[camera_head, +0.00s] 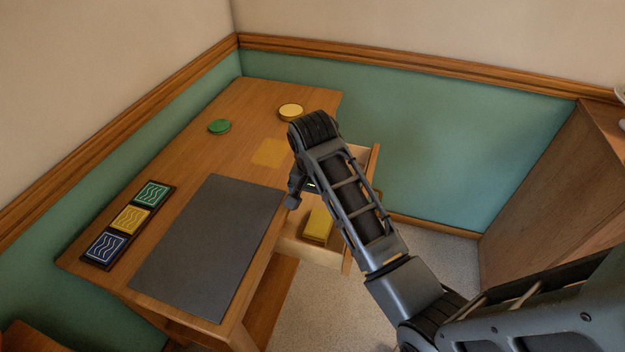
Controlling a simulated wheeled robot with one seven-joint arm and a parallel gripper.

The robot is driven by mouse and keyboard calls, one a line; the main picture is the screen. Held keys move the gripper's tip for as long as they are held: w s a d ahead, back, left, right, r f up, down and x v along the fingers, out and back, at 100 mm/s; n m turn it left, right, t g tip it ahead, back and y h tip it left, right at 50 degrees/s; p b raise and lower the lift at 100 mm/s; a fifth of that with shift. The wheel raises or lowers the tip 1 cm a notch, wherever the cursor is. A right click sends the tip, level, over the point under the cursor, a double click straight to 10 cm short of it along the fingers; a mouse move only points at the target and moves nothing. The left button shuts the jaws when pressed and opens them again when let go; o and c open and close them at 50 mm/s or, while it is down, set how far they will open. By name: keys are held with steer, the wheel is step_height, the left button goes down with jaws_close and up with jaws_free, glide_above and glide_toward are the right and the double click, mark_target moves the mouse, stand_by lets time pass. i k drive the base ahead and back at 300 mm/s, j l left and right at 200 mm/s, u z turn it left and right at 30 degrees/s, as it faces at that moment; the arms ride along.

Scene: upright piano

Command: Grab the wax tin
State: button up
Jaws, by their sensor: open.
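Several items could be the wax tin, and no label can be read. A round yellow tin (291,111) sits at the back of the wooden desk (215,150). A round green tin (219,126) lies to its left. A yellow block-like item (318,225) lies in the open drawer (295,245) on the desk's right side. My gripper (293,199) is open above the desk's right edge by the drawer, mostly hidden by my arm. It is in front of the yellow tin and left of the yellow item. Something small and greenish shows beside my arm, too hidden to name.
A dark grey mat (210,245) covers the desk's front. A dark rack (128,222) with green, yellow and blue wavy-marked tiles lies along the left edge. A flat yellow square (271,153) marks the desktop. A wooden cabinet-like piece (560,190) stands at right.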

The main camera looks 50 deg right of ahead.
mark_target(288, 112)
steer(key=i+l+u, duration=0.25)
steer(key=l, duration=0.35)
steer(key=i+l+u, duration=0.25)
steer(key=i+l, duration=0.15)
steer(key=l, duration=0.3)
